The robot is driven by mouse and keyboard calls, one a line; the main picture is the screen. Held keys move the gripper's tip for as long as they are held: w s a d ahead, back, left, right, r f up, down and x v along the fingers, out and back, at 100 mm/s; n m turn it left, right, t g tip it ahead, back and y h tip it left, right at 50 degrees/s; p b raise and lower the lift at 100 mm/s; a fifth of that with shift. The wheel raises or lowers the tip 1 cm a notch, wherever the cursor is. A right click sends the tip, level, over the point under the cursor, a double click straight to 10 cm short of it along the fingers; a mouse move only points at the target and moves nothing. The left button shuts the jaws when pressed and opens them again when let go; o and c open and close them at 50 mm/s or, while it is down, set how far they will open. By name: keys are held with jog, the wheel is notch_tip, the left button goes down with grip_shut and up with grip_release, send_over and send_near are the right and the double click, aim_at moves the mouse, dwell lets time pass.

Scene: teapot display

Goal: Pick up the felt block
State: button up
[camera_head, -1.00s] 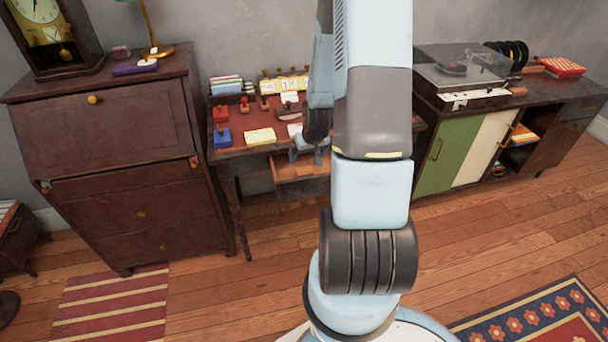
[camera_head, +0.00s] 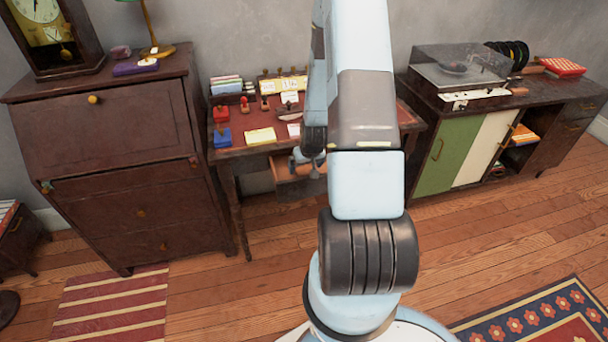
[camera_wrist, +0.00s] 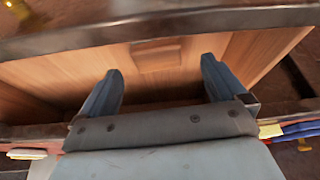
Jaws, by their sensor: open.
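My gripper (camera_head: 308,160) is at the small desk's open drawer (camera_head: 300,187), partly hidden by my arm. In the wrist view my gripper (camera_wrist: 160,70) is open, its two blue-grey fingers wide apart over the drawer's inside, with nothing between them. A small wood-coloured block shape (camera_wrist: 158,54) shows in the drawer (camera_wrist: 70,75), just beyond the fingertips and near the middle. I cannot tell whether it is the felt block. No other thing is plainly the felt block. The part of the drawer below the palm is hidden.
The desk (camera_head: 240,153) bears a red box (camera_head: 221,115), a blue box (camera_head: 222,138), yellow paper (camera_head: 260,136) and several stamps. A tall brown cabinet (camera_head: 110,145) stands close on the left. A sideboard (camera_head: 450,155) stands on the right. The front floor is open.

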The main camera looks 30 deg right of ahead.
aim_at(304, 170)
jog(key=shift+x, duration=1.8)
jog(key=shift+d, duration=0.2)
jog(key=shift+c, duration=0.3)
jog(key=c, duration=1.1)
jog(key=shift+w+r, duration=0.1)
jog(key=shift+r, duration=0.05)
